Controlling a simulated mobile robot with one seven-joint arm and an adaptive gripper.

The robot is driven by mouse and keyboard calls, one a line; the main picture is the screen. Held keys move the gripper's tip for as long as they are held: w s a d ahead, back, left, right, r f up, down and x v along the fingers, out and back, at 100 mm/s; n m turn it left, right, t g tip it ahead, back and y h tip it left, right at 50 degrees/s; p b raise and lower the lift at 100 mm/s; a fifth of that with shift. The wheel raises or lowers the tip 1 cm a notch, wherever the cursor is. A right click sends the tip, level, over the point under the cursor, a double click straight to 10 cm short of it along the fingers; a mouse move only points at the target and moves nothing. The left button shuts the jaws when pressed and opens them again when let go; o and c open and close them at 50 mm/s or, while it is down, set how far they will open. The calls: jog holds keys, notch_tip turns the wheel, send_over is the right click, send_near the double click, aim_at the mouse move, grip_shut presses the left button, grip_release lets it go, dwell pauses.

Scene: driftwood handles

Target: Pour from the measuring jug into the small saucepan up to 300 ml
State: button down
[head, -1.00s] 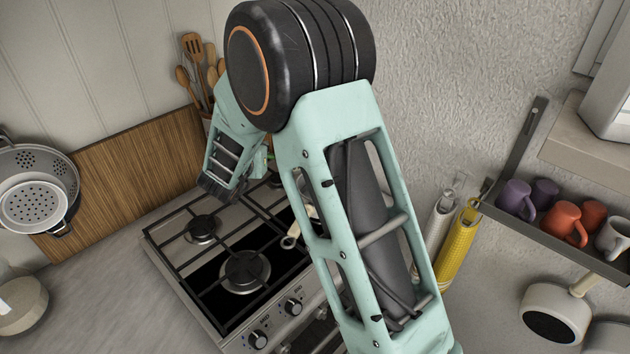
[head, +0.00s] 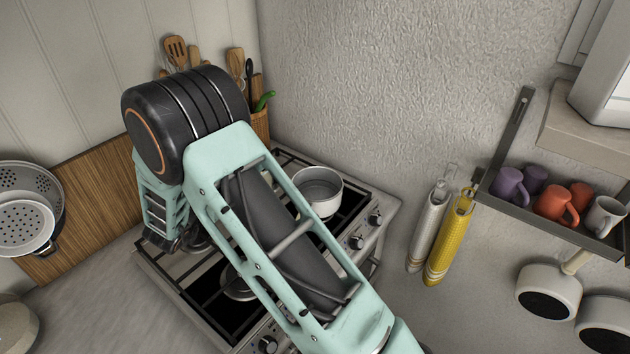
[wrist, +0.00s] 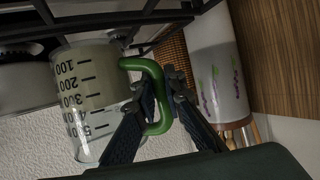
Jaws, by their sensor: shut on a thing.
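The measuring jug (wrist: 88,95) is clear, with black marks from 100 to 500 and a green handle (wrist: 155,95). My gripper (wrist: 162,100) is shut on this handle in the wrist view. The wrist picture appears upside down, with the hob grate at the top, so the jug looks roughly upright. Its contents look tinted to around the 300 mark, but the level is hard to read. In the head view my arm hides the jug.
The hob (head: 180,265) has black grates and front knobs. A utensil pot (wrist: 218,85) stands close to my gripper. Colanders (head: 25,215) hang at left. Mugs (head: 508,183) sit on a wall shelf at right.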

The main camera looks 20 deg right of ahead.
jog(key=shift+r, duration=0.2)
jog(key=shift+s+d+r+m+y, duration=0.1)
jog(key=shift+d+r+m+y, duration=0.2)
jog(key=shift+r, duration=0.25)
jog(key=shift+s+d+r+m+y, duration=0.1)
jog(key=shift+d+r+m+y, duration=0.1)
jog(key=shift+r+m, duration=0.3)
jog(key=shift+s+d+r+m+y, duration=0.1)
jog(key=shift+d+r+m+y, duration=0.4)
jog(key=shift+d+r, duration=0.3)
jog(key=shift+s+d+r+m, duration=0.15)
jog(key=shift+d+r+m, duration=0.15)
jog(key=shift+r, duration=0.1)
jog(key=shift+d+r+m+y+b, duration=0.3)
jog(key=shift+d+y+b, duration=0.15)
jog(key=shift+b, duration=0.55)
jog(key=shift+s+d+r+m+t+y, duration=0.1)
jog(key=shift+d+r+m+t+y, duration=0.1)
jog(key=shift+r, duration=0.2)
jog(key=shift+s+d+r+m+t+y, duration=0.1)
jog(key=shift+r+t, duration=0.1)
jog(key=shift+r, duration=0.2)
jog(key=shift+d+r+b, duration=0.3)
jog(key=shift+r+b, duration=0.1)
jog(key=shift+b, duration=0.05)
jog(key=shift+s, duration=0.1)
